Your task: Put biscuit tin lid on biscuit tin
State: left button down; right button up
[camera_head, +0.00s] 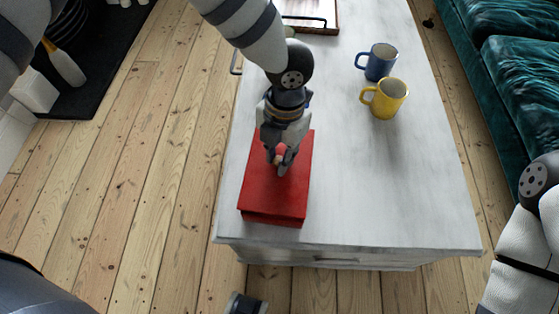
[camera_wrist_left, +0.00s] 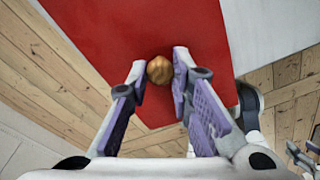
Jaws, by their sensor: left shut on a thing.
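The biscuit tin lid (camera_head: 262,190) is a flat red rectangle on the left part of the white table, with a small golden-brown knob (camera_wrist_left: 159,70) on top. My left gripper (camera_head: 281,158) reaches down over the lid and is shut on the knob. In the left wrist view its fingers stand on either side of the knob. Red walls of the biscuit tin (camera_head: 272,219) seem to show under the lid's front edge, but the tin is mostly hidden. The lid looks roughly lined up with it. I cannot tell whether the lid is fully seated. My right gripper is not clearly visible.
The white table (camera_head: 390,180) is clear to the right of the lid. A yellow mug (camera_head: 388,99) and a blue mug (camera_head: 380,62) stand farther back. A wooden tray (camera_head: 318,15) with a dark handle lies at the far edge. A teal sofa (camera_head: 500,70) is at the right.

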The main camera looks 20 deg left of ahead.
pick_arm(q)
jog(key=shift+s+f, duration=0.1)
jog(key=shift+f, duration=1.1)
pick_arm(e)
jog(key=shift+s+f, duration=0.1)
jog(key=shift+f, duration=0.1)
pick_arm(q)
jog(key=shift+f, duration=0.15)
jog(key=c, duration=1.4)
grip_release()
jog(key=shift+c, duration=0.2)
notch_tip(320, 180, up, 12)
jog(key=w+p, duration=0.1)
jog(key=shift+w+d+p, duration=0.2)
jog(key=shift+d+p, duration=0.05)
jog(key=shift+p, duration=0.05)
pick_arm(e)
jog(key=shift+v, duration=1.05)
jog(key=shift+f, duration=0.1)
